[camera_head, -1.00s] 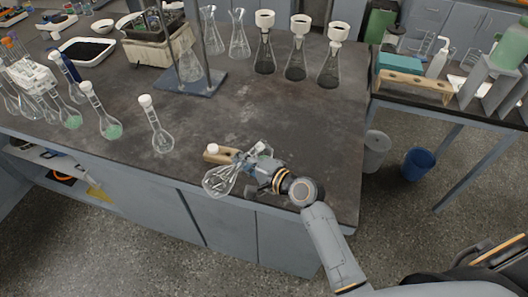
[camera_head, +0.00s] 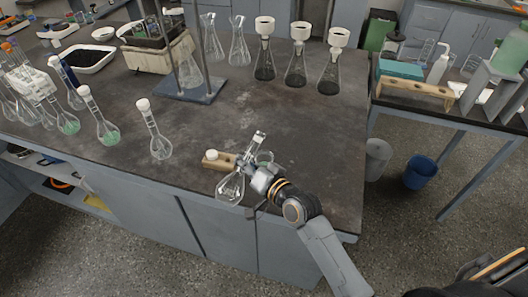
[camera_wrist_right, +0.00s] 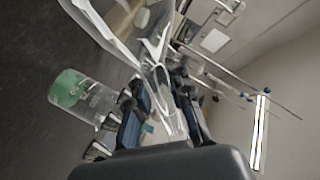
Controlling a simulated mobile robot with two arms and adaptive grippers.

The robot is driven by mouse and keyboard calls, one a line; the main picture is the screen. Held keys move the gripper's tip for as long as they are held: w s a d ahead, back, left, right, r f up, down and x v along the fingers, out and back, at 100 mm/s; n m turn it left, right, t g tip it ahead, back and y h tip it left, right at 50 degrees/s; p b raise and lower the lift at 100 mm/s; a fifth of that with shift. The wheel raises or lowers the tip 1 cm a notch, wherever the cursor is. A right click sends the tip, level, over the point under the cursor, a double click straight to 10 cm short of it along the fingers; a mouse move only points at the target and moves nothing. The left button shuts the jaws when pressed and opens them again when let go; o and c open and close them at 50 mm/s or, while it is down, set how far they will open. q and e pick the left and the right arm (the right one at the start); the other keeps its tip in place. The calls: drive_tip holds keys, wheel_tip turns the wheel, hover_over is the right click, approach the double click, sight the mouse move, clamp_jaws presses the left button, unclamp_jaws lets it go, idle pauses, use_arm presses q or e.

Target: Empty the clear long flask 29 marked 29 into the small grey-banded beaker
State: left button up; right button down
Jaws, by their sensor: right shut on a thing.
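A clear long-necked flask (camera_head: 231,187) is held by my right gripper (camera_head: 257,175) near the front edge of the dark bench. Its round bulb hangs lower left and its open neck leans up to the right; I see no liquid in it and cannot read a mark. The neck is between the fingers in the right wrist view (camera_wrist_right: 160,85). Just behind the gripper stands a small clear glass vessel (camera_head: 266,157), partly hidden. In the right wrist view a clear vessel with a green part (camera_wrist_right: 83,97) lies beside the fingers; I cannot make out a grey band. My left gripper is not in view.
A wooden block (camera_head: 225,165) with a white stopper (camera_head: 211,154) sits behind the held flask. White-stoppered flasks, such as one clear (camera_head: 158,143) and one with green liquid (camera_head: 108,132), stand to the left. A metal stand (camera_head: 190,90) is further back. The bench middle is clear.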

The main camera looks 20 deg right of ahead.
drive_tip(key=shift+w+d+r+n+t+p, duration=0.15)
drive_tip(key=shift+r+n+p, duration=0.1)
drive_tip(key=shift+r+n, duration=0.25)
drive_tip(key=shift+w+d+r+n+t+p, duration=0.15)
drive_tip(key=shift+r+n+p, duration=0.15)
drive_tip(key=shift+n, duration=0.2)
drive_tip(key=shift+s+a+r+n+h, duration=0.2)
drive_tip(key=shift+a+n+h, duration=0.1)
drive_tip(key=shift+n, duration=0.3)
drive_tip(key=shift+s+a+r+n+t+p, duration=0.1)
drive_tip(key=shift+n+t+p, duration=0.2)
drive_tip(key=shift+n, duration=0.4)
drive_tip(key=shift+s+a+n+t, duration=0.15)
drive_tip(key=shift+n+t, duration=0.25)
drive_tip(key=shift+n, duration=0.7)
drive_tip(key=shift+n+t+b, duration=0.3)
drive_tip(key=shift+n+b, duration=0.2)
drive_tip(key=shift+n, duration=0.3)
